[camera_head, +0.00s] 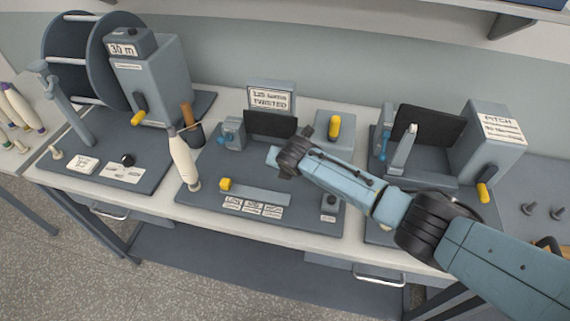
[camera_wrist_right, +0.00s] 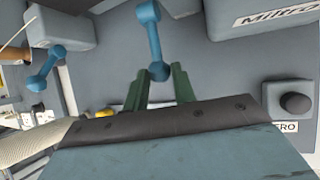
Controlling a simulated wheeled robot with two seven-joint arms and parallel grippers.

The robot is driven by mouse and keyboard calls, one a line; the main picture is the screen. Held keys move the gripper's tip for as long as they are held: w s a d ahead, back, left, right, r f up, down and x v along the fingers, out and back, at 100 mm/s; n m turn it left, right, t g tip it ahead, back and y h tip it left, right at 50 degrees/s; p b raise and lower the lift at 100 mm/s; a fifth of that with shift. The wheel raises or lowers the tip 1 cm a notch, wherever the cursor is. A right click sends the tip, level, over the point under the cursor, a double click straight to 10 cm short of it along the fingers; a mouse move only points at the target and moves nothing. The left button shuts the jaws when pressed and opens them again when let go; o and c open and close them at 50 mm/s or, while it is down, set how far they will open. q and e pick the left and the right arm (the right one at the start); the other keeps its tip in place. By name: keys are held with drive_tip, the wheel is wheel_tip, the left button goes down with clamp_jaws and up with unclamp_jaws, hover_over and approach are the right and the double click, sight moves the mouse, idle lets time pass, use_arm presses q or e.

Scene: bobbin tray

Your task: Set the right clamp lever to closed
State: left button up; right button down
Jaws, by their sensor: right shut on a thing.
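The right clamp lever (camera_wrist_right: 154,38) is a blue bar with rounded ends in the right wrist view. Its near end sits between the green fingertips of my right gripper (camera_wrist_right: 160,82), which is shut on it. In this view the lever runs nearly straight up from the fingers. My left gripper is not in view.
A dark panel (camera_head: 270,124) stands behind my gripper. A grey box with a yellow handle (camera_head: 335,128) is behind my forearm. A black knob (camera_wrist_right: 296,103) lies right of the fingers.

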drive_tip(key=c, duration=1.1)
unclamp_jaws()
drive_tip(key=shift+c, duration=0.2)
drive_tip(key=p+v, duration=0.1)
drive_tip(key=v, duration=1.2)
drive_tip(key=shift+s+r, duration=0.1)
drive_tip(key=shift+r, duration=0.05)
